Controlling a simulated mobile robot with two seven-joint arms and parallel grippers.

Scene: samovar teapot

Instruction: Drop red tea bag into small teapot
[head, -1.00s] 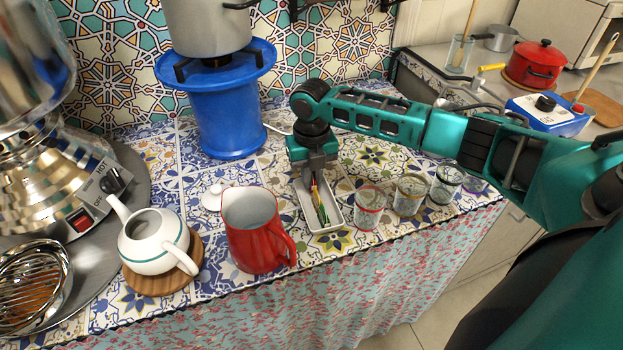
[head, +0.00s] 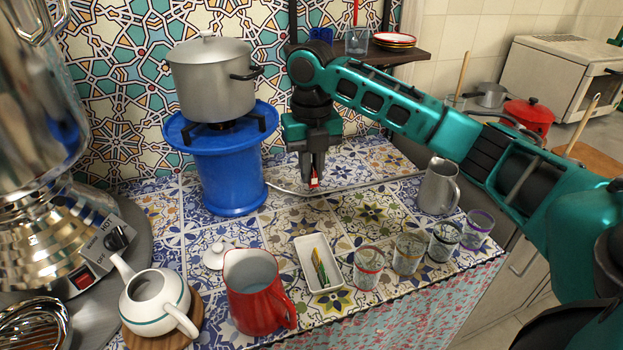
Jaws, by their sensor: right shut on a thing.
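My right gripper (head: 312,180) is shut on the red tea bag (head: 314,181) and holds it raised, behind the white tray. The small white teapot (head: 157,300) with a green stripe stands open on a round wooden board (head: 190,334) at the lower left. Its white lid (head: 220,252) lies on the tiled table beside it. The white tray (head: 333,283) holds several other tea bags, with green and yellow ones showing. My left gripper is not in view.
A red pitcher (head: 258,292) stands between the teapot and the tray. Several glasses (head: 368,268) and a metal pitcher (head: 438,187) stand to the right. A large samovar (head: 45,190) is at the left, and a blue stove (head: 226,170) with a pot (head: 211,80) behind.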

